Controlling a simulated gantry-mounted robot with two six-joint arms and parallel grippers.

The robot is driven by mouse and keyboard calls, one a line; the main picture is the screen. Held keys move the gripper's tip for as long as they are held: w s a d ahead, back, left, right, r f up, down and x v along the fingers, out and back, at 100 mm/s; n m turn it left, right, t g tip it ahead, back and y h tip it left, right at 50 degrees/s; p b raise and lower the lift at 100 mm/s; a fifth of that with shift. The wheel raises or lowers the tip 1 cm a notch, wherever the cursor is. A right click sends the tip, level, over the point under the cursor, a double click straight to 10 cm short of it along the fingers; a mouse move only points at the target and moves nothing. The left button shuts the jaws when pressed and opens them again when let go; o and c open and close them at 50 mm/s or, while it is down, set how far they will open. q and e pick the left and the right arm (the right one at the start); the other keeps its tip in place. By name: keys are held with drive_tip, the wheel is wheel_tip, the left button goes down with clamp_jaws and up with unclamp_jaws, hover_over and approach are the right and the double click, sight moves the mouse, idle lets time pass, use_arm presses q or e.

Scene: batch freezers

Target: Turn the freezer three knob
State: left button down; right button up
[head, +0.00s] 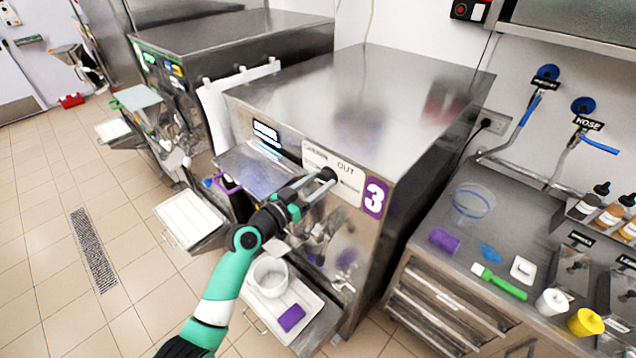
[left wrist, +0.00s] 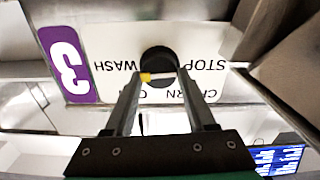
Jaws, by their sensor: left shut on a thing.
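Freezer three (head: 345,110) is the steel machine in the middle of the head view, marked by a purple "3" label (head: 374,198). Its black round knob (head: 328,173) sits on the white front panel, and it also shows in the left wrist view (left wrist: 158,60), upside down among the words "STOP", "WASH" and a partly covered one. A small yellow mark shows at the knob's edge by a fingertip. My left gripper (head: 318,182) is at the panel, shut on the knob, its fingers on either side in the left wrist view (left wrist: 161,76). My right gripper is not in view.
Below the panel, a tray (head: 322,303) holds a white tub (head: 269,277) and a purple block (head: 291,318). A second freezer (head: 230,38) stands to the left. The steel counter (head: 440,270) at right carries bottles and tools. The tiled floor at left is mostly open.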

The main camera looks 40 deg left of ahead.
use_arm(q)
drive_tip(key=n, duration=0.3)
drive_tip(key=shift+a+n, duration=0.1)
drive_tip(key=shift+n, duration=0.3)
drive_tip(key=n+p, duration=0.1)
drive_tip(key=n, duration=0.3)
drive_tip(key=shift+n, duration=0.3)
drive_tip(key=n+p, duration=0.1)
drive_tip(key=n, duration=0.3)
drive_tip(key=shift+a+n, duration=0.1)
drive_tip(key=shift+n, duration=0.2)
drive_tip(key=n+p, duration=0.1)
drive_tip(key=n, duration=0.3)
drive_tip(key=shift+f, duration=0.15)
drive_tip(key=n+p, duration=0.2)
drive_tip(key=n, duration=0.3)
drive_tip(key=shift+f, duration=0.1)
drive_tip(key=n+p, duration=0.1)
drive_tip(key=n, duration=0.3)
drive_tip(key=shift+f+n, duration=0.1)
drive_tip(key=shift+n, duration=0.2)
drive_tip(key=n+p, duration=0.1)
drive_tip(key=n, duration=0.3)
drive_tip(key=shift+p, duration=0.4)
drive_tip(key=shift+d+f+n+p, duration=0.15)
drive_tip(key=shift+n+p, duration=0.4)
drive_tip(key=shift+n, duration=1.65)
